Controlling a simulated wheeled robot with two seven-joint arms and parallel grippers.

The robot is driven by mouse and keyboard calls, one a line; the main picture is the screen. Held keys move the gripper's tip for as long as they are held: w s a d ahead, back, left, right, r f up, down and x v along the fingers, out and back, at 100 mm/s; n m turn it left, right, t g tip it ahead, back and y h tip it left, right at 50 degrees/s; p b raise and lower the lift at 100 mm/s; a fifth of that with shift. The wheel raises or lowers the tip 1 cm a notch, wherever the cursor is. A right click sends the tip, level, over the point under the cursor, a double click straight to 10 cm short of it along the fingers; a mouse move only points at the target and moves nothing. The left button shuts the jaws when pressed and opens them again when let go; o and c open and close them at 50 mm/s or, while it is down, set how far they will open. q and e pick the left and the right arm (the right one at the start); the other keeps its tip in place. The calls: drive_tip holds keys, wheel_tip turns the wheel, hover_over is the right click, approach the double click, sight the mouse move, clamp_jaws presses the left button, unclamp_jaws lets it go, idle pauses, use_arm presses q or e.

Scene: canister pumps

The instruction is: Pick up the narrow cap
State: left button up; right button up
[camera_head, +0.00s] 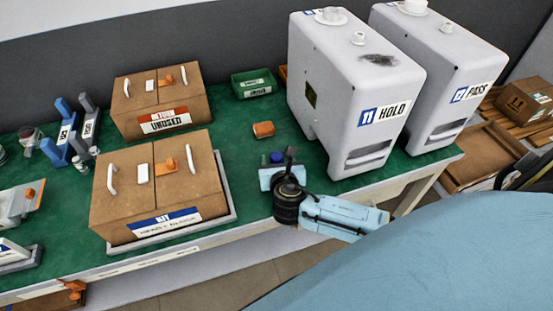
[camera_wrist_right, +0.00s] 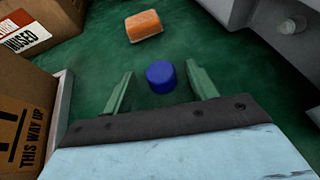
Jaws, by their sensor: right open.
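A small round blue cap (camera_head: 277,157) stands on the green table top, just beyond my right gripper (camera_head: 272,176). In the right wrist view the blue cap (camera_wrist_right: 161,76) lies between the two green fingers of my right gripper (camera_wrist_right: 160,72). The fingers are spread, with a gap on each side of the cap, and hold nothing. I cannot tell their height over the table. My left gripper is not in view.
An orange block (camera_head: 263,129) lies beyond the cap. White canisters marked HOLD (camera_head: 345,95) and PASS (camera_head: 440,75) stand to the right. A cardboard box on a grey tray (camera_head: 232,213) stands to the left, with an UNUSED box (camera_head: 188,95) behind. A green bin (camera_head: 253,84) is at the back.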

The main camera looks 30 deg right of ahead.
drive_tip(key=shift+w+d+f, duration=0.15)
drive_tip(key=shift+w+f, duration=0.05)
drive_tip(key=shift+w, duration=0.2)
drive_tip(key=c, duration=1)
drive_tip(key=shift+r, duration=0.1)
drive_tip(key=shift+c, duration=0.2)
